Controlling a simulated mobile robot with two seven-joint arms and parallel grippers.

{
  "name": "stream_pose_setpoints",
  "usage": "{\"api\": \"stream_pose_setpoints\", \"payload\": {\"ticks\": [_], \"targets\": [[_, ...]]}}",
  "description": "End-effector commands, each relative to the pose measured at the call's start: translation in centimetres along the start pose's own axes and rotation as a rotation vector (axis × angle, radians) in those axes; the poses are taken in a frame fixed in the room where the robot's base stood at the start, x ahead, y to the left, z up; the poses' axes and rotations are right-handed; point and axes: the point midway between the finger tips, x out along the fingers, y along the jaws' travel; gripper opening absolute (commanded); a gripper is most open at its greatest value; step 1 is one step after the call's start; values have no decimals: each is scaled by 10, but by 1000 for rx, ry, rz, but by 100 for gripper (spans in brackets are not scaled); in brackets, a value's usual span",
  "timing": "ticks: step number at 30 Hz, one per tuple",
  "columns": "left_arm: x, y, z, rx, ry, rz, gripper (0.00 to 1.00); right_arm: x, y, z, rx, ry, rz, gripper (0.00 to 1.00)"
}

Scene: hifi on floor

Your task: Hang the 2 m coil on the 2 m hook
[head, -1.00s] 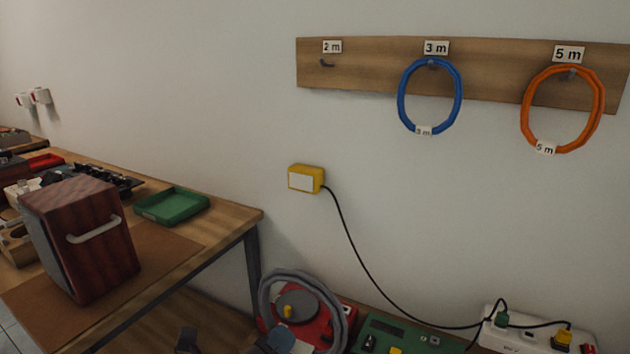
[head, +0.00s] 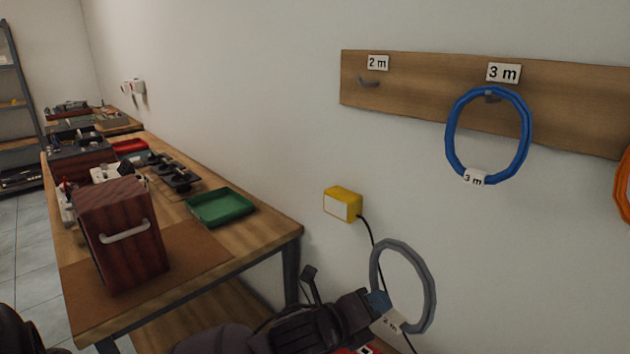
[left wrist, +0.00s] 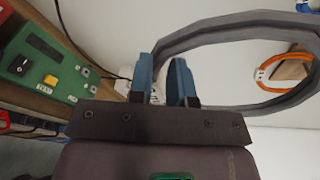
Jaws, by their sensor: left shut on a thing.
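The grey 2 m coil (head: 430,285) is held by my left gripper (head: 378,302) at its lower left rim, next to its 2 m tag (head: 391,322). In the left wrist view the coil (left wrist: 215,32) passes at the blue fingertips (left wrist: 165,85), which are shut on it. The 2 m hook (head: 369,82) is bare, on the wooden board under the 2 m label (head: 377,63). The coil is in the air, below and to the right of that hook. My right gripper is not in view.
A blue 3 m coil (head: 451,135) hangs on the hook right of the 2 m hook. An orange coil (head: 624,190) hangs at the right edge. A yellow wall box (head: 342,204) with a black cable is below the board. A workbench (head: 250,240) stands at left.

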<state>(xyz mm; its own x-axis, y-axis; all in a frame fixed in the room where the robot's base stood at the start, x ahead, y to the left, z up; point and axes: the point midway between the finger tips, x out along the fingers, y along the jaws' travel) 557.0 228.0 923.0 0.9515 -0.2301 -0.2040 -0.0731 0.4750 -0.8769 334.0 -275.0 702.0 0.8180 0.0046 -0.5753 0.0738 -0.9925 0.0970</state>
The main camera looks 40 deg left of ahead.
Motion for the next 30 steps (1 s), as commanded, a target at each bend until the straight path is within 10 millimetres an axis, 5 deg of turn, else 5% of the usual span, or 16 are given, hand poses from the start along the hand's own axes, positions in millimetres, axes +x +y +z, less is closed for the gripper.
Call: {"api": "stream_pose_setpoints", "payload": {"ticks": [1, 12, 21, 30], "targets": [[-1, -19, 22, 6, 11, -26, 0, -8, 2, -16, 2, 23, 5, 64], [2, -63, 140, -40, 115, -63, 0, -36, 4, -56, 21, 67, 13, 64], [-12, -110, 253, -99, 112, -51, 0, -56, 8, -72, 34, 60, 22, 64], [-19, -127, 297, -130, 98, -38, 0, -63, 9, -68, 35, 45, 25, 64]]}}
